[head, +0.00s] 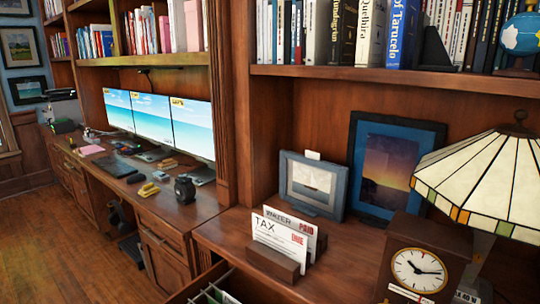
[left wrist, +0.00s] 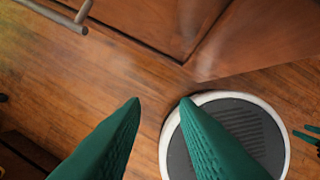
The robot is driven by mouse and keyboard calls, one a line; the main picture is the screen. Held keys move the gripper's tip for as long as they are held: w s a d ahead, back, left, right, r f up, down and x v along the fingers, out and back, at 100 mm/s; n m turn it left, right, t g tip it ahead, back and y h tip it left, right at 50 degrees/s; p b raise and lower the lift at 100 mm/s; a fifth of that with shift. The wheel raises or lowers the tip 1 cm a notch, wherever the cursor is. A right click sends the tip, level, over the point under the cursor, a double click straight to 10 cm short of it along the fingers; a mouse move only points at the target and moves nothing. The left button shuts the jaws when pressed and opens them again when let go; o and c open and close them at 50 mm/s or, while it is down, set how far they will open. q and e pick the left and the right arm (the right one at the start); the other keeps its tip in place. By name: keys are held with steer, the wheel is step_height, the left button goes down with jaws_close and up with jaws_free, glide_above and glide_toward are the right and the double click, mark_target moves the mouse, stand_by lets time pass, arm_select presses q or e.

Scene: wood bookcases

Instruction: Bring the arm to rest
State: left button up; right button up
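My left gripper (left wrist: 161,100) shows in the left wrist view as two green fingers with a clear gap between their tips. It is open and empty, above the wood floor (left wrist: 90,85). My right gripper (left wrist: 308,133) shows only as two small green fingers at the right edge of the left wrist view. They stand apart with nothing seen between them. Neither arm nor gripper is in the head view.
Wooden cabinet fronts (left wrist: 250,40) and a metal handle (left wrist: 60,14) lie close ahead in the left wrist view. In the head view, an open drawer (head: 222,289) juts out below the shelf with letters (head: 280,238), a clock (head: 418,270) and a lamp (head: 490,180).

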arm_select(q)
steer(key=s+a+f+g+p, duration=0.1)
steer(key=s+f, duration=0.8)
steer(key=f, duration=0.3)
steer(key=s+a+f+p, duration=0.1)
steer(key=s+a+f, duration=0.1)
steer(key=s+f, duration=0.8)
step_height(320, 180, down, 3)
steer(key=shift+s+a+g, duration=0.15)
steer(key=shift+g, duration=0.25)
